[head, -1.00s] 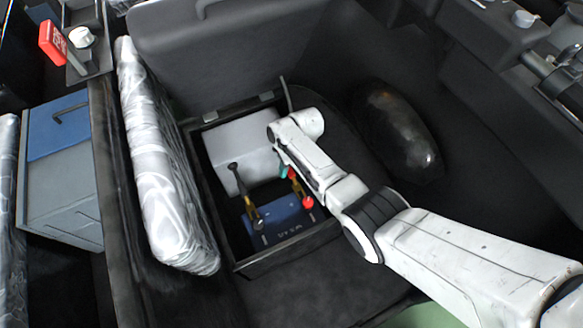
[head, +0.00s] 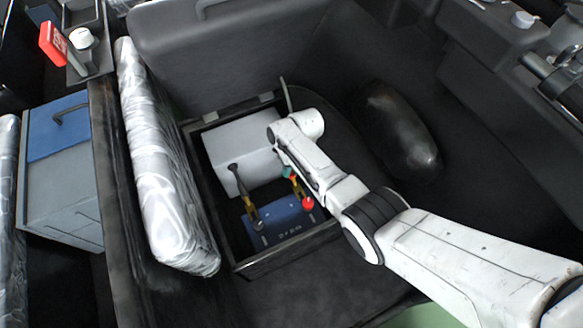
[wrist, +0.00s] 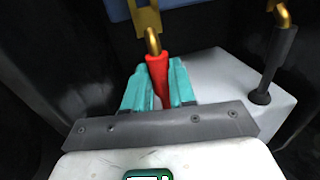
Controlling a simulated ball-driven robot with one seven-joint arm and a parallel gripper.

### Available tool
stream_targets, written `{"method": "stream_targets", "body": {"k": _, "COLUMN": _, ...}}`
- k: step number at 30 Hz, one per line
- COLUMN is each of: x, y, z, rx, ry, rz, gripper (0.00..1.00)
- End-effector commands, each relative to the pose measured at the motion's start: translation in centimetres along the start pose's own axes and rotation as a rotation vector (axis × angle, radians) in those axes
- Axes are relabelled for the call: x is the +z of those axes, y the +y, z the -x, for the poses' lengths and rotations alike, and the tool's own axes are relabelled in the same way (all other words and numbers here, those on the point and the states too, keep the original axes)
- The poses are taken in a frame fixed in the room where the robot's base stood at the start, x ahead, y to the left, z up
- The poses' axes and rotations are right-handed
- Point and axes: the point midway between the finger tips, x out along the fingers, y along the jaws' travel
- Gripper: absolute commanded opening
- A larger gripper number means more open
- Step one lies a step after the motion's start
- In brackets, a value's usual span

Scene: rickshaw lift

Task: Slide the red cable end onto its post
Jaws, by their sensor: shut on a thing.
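My gripper (wrist: 155,88), with teal fingers, is shut on the red cable end (wrist: 158,72). The cable end's brass lug (wrist: 152,42) points away from me toward the blue battery (wrist: 118,10). In the head view the battery (head: 283,225) sits in the open floor box, with a red-topped post (head: 308,204) at its right. The teal fingertips (head: 288,172) and the lug (head: 298,188) are just behind that post. I cannot tell whether the lug touches the post. My arm hides part of the cable end in the head view.
A black cable (head: 235,175) with its own brass lug (head: 252,212) lies at the battery's left; it also shows in the wrist view (wrist: 272,65). A grey-white block (head: 240,150) fills the box's back. A plastic-wrapped cushion (head: 165,170) stands along the box's left side.

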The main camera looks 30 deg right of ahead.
Motion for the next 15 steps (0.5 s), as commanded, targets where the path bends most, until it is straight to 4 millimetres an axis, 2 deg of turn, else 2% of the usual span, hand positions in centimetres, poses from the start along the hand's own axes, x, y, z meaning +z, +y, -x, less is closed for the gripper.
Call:
{"method": "stream_targets", "body": {"k": 5, "x": 1.0, "y": -0.1, "z": 0.4, "rx": -0.001, "ry": -0.001, "rz": -0.001, "gripper": 0.0}}
{"method": "stream_targets", "body": {"k": 15, "x": 4.8, "y": -0.1, "z": 0.3, "rx": 0.0, "ry": -0.003, "rz": 0.0, "gripper": 0.0}}
